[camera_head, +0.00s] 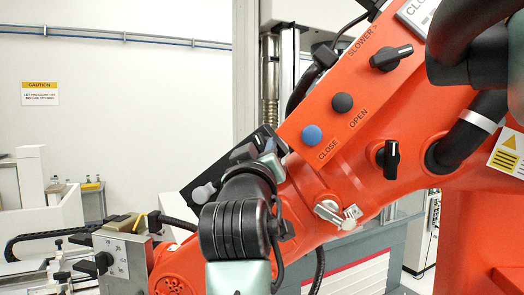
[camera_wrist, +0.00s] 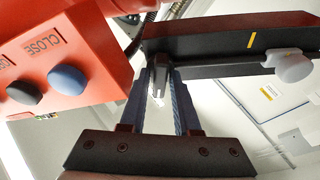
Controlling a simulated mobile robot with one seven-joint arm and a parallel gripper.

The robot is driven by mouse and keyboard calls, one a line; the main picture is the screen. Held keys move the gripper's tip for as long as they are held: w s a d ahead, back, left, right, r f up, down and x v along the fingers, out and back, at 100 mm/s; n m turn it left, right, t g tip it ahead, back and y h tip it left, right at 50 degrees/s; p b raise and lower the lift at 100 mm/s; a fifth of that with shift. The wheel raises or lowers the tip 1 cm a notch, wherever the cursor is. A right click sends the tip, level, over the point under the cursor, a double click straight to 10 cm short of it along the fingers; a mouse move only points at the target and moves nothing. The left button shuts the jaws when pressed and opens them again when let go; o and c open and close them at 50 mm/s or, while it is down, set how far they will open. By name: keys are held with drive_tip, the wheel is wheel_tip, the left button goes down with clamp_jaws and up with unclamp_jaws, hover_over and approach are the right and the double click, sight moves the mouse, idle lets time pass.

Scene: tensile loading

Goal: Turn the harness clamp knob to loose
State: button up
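A black bar-shaped unit shows in the wrist view (camera_wrist: 220,52) with a yellow mark on its face. A dark knob (camera_wrist: 160,70) stands out at its near end; it looks like the harness clamp knob, but I see no readable label on it. My gripper (camera_wrist: 162,80) points at this knob, one finger on each side of it. I cannot tell whether the fingers touch it. In the head view the black unit (camera_head: 205,190) is tilted beside the orange machine. My wrist hides part of it, and my fingertips are hard to make out there.
The orange machine (camera_head: 330,135) stands close on the right, with blue (camera_head: 312,136) and dark (camera_head: 342,103) buttons and black knobs. A light round knob (camera_head: 203,193) sticks out of the black unit. A grey box with a dial knob (camera_head: 102,262) is at lower left.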

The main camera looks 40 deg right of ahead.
drive_tip(key=shift+o, duration=1.1)
drive_tip(key=shift+f, duration=0.1)
drive_tip(key=b+v, duration=0.6)
drive_tip(key=v, duration=0.7)
